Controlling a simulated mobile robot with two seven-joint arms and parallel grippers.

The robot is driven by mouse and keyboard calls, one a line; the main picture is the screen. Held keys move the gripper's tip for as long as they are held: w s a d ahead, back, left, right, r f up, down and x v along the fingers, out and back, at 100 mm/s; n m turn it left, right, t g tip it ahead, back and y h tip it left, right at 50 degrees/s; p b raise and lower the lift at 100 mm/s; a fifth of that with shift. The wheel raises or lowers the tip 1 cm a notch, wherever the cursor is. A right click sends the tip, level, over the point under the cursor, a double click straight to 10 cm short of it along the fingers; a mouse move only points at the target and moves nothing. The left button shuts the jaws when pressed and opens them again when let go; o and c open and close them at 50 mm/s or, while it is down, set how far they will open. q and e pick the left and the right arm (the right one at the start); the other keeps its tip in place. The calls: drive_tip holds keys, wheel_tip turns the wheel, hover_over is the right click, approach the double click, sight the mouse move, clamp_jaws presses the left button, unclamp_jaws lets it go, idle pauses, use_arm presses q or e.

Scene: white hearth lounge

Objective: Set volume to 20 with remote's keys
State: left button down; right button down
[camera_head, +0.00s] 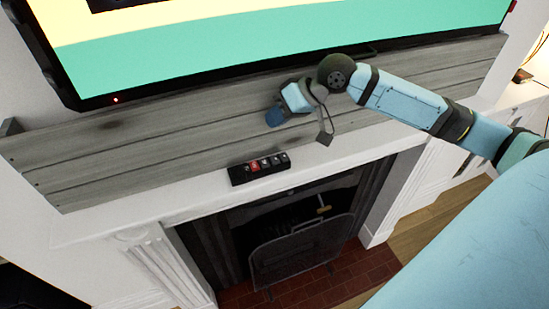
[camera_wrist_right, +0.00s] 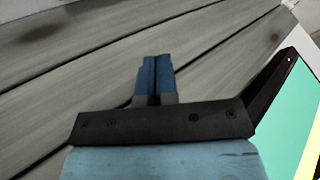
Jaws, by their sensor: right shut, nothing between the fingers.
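The remote (camera_head: 259,168) is a black bar with several keys, one of them red, on the white mantel shelf in the head view. My right gripper (camera_head: 275,117) is above and a little to the right of it, apart from it, in front of the grey wood boards. In the right wrist view its blue fingers (camera_wrist_right: 155,75) are together with nothing between them, and the remote does not show there. The television (camera_head: 220,50) hangs above the boards with a yellow and green picture; no volume number is readable. My left gripper is in neither view.
Grey wood boards (camera_head: 130,145) form the wall behind the mantel shelf (camera_head: 130,217). Below are a fireplace with a dark mesh screen (camera_head: 305,250) and a brick hearth (camera_head: 345,278). The shelf to the left of the remote is clear.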

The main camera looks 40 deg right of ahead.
sight(276, 158)
drive_tip(key=shift+f, duration=0.1)
